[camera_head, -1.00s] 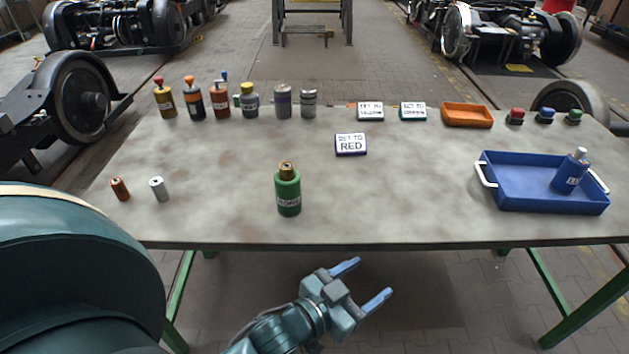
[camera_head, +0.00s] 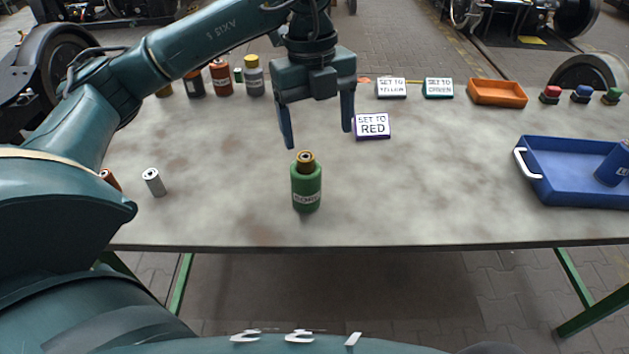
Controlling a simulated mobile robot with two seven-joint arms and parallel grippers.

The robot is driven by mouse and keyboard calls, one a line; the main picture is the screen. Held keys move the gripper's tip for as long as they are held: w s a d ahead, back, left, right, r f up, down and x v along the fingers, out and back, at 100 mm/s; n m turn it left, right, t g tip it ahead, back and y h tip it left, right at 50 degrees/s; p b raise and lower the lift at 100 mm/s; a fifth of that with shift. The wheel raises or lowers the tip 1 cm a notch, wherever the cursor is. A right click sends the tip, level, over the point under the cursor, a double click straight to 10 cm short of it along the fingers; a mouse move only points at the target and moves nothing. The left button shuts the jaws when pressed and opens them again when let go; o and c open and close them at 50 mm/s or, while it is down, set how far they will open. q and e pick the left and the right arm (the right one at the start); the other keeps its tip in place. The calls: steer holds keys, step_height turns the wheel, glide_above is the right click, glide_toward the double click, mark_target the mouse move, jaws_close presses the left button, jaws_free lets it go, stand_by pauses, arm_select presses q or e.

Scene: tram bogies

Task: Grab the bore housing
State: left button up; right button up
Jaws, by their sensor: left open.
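No readable label in view says bore housing, so I cannot tell for certain which thing it is. A green cylinder (camera_head: 306,190) with a brass-coloured, open-topped collar stands upright on the table, near the middle of its front part. A small silver cylinder (camera_head: 154,182) with a hole in its top stands at the left. My left gripper (camera_head: 319,137) is open and empty, fingers pointing down. In the picture its fingertips are just above and beyond the green cylinder's top, apart from it. My right gripper is out of view.
A blue tray (camera_head: 540,196) holding a blue bottle (camera_head: 613,168) is at right. A "SET TO RED" sign (camera_head: 372,127) stands behind the green cylinder. More signs, an orange tray (camera_head: 497,92), coloured buttons and several bottles line the back. The table between green cylinder and blue tray is clear.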

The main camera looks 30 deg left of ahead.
mark_target(306, 170)
arm_select(q)
steer(key=shift+w+a+r+n+y, duration=0.15)
steer(key=shift+a+r+n+y, duration=0.15)
steer(key=shift+a, duration=0.25)
steer(key=shift+w+a+r+n+y, duration=0.15)
steer(key=shift+a+r+n+y, duration=0.1)
steer(key=shift+a, duration=0.3)
steer(key=shift+a+f, duration=0.1)
steer(key=shift+a, duration=0.25)
step_height(306, 170, down, 12)
steer(key=shift+s+d+f+p, duration=0.15)
steer(key=shift+f+p, duration=0.1)
steer(key=shift+p, duration=0.35)
steer(key=shift+c, duration=0.5)
